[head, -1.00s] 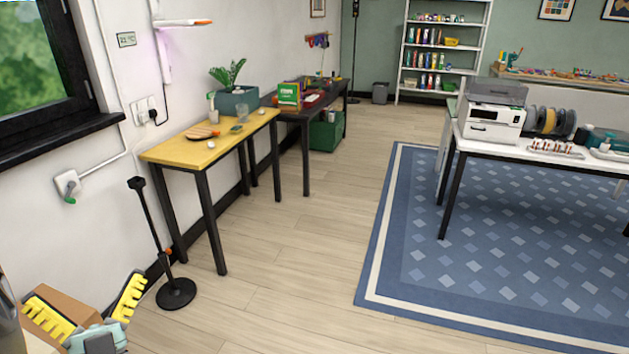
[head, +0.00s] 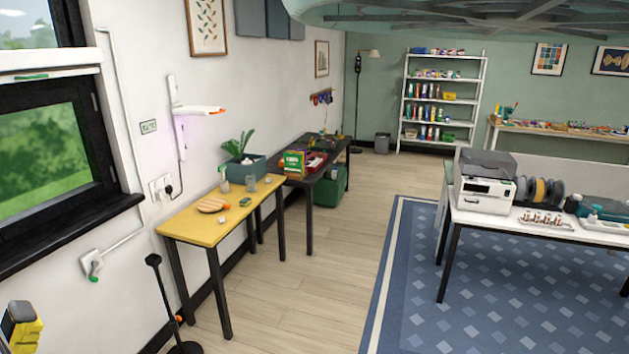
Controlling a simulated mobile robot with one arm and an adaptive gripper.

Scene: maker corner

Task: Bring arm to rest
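My gripper (head: 22,330) shows only as a yellow and dark finger part in the lower left corner of the head view. The rest of it and most of my arm are outside the picture. I cannot see the other finger or whether anything is between them. The visible part is in front of the white wall, left of a black floor stand (head: 166,300), and appears apart from it.
A yellow table (head: 190,222) with small items and a planter (head: 246,168) stands along the left wall. A dark table (head: 318,172) adjoins it. A white table (head: 470,210) with a printer (head: 486,185) stands right. The wooden floor (head: 320,290) between is clear.

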